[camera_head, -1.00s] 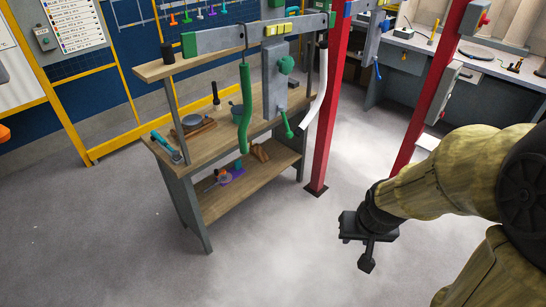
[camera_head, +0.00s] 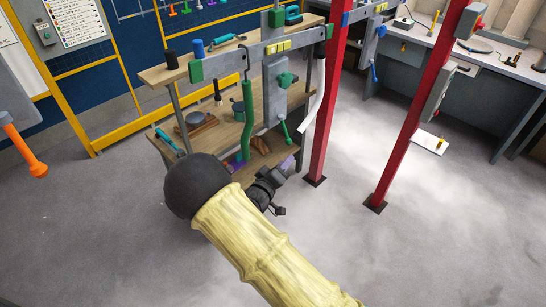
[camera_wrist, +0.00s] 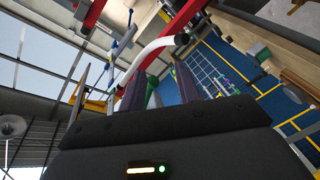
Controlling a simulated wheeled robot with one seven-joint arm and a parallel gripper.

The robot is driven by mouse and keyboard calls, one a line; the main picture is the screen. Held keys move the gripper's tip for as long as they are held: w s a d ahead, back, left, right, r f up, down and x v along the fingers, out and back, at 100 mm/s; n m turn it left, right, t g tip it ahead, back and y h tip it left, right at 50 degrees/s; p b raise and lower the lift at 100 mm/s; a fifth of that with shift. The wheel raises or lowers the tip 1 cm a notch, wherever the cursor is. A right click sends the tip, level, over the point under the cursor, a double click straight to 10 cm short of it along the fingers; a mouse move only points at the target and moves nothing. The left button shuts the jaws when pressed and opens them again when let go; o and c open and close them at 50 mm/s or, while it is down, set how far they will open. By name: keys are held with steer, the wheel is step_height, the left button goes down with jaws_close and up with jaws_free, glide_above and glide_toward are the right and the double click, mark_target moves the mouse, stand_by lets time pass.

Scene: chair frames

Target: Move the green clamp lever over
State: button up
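A grey upright plate (camera_head: 274,95) hangs from the beam of the bench frame in the head view. It carries a green knob (camera_head: 287,79) and a green lever (camera_head: 284,132) that hangs down at its lower right. A longer green handle (camera_head: 247,121) hangs to its left. I cannot tell for certain which green part is the clamp lever. My gripper (camera_head: 284,168) is below the plate, in front of the bench, apart from the levers. In the wrist view its two dark fingers stand apart and look empty (camera_wrist: 160,80). A green part (camera_wrist: 151,90) shows beyond them.
A white curved handle (camera_head: 314,97) hangs right of the plate; in the wrist view it crosses above the fingers (camera_wrist: 150,55). Red posts (camera_head: 322,120) stand close on the right. The wooden bench (camera_head: 228,137) holds tools. Floor is open around it.

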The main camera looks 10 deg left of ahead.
mark_target(287, 144)
steer(key=s+a+r+t, duration=0.1)
steer(key=s+a+r+n+t+h, duration=0.1)
steer(key=shift+a, duration=0.4)
steer(key=shift+w+a, duration=0.1)
steer(key=shift+r, duration=0.1)
steer(key=x, duration=0.7)
steer(key=shift+w+d+p, duration=0.2)
steer(key=shift+d+p, duration=0.05)
steer(key=shift+p, duration=0.15)
steer(key=shift+w, duration=0.15)
steer(key=shift+c, duration=0.6)
steer(key=c, duration=0.4)
